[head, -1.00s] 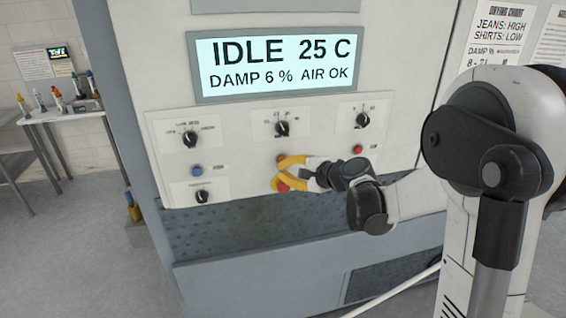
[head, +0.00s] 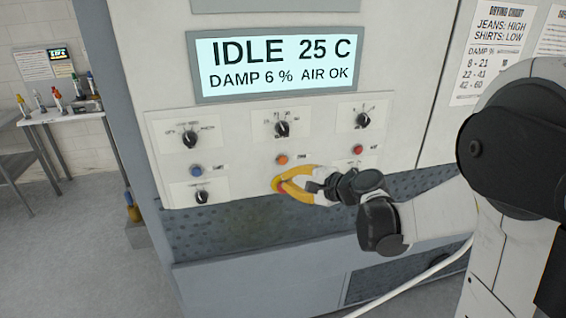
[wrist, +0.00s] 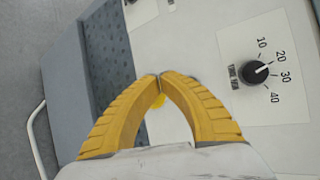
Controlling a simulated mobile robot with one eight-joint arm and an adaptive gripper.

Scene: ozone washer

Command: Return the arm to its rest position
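My gripper (head: 280,182) has two yellow fingers. My arm reaches in from the right side of the head view. Whether the fingertips touch the panel cannot be told.
The display (head: 276,64) reads IDLE 25 C, DAMP 6 %, AIR OK. The panel carries several black knobs, a blue button (head: 197,170), an orange button (head: 282,160) and a red button (head: 358,149). A side table (head: 75,113) with bottles stands at the left.

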